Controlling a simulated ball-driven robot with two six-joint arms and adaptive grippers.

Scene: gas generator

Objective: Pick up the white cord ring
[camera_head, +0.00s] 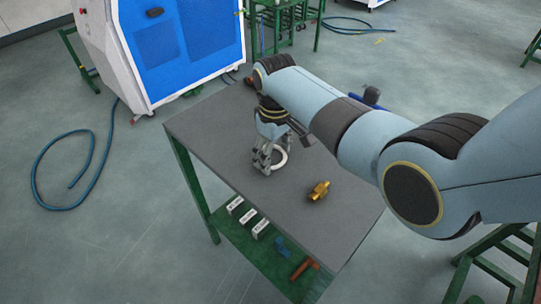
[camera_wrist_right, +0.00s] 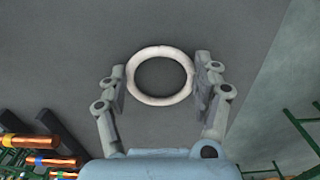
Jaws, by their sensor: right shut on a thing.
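In the wrist view the ring (camera_wrist_right: 160,100) lies between the two fingers of my right gripper (camera_wrist_right: 161,82). The fingers are shut on its outer left and right sides. I cannot tell whether the ring still touches the table. My left gripper is not in view.
A brass fitting (camera_head: 319,190) lies on the table, nearer and to the right of the ring. The lower green shelf (camera_head: 232,232) holds several small items. A blue and white machine (camera_head: 180,45) stands behind the table. A blue hose (camera_head: 40,165) lies on the floor.

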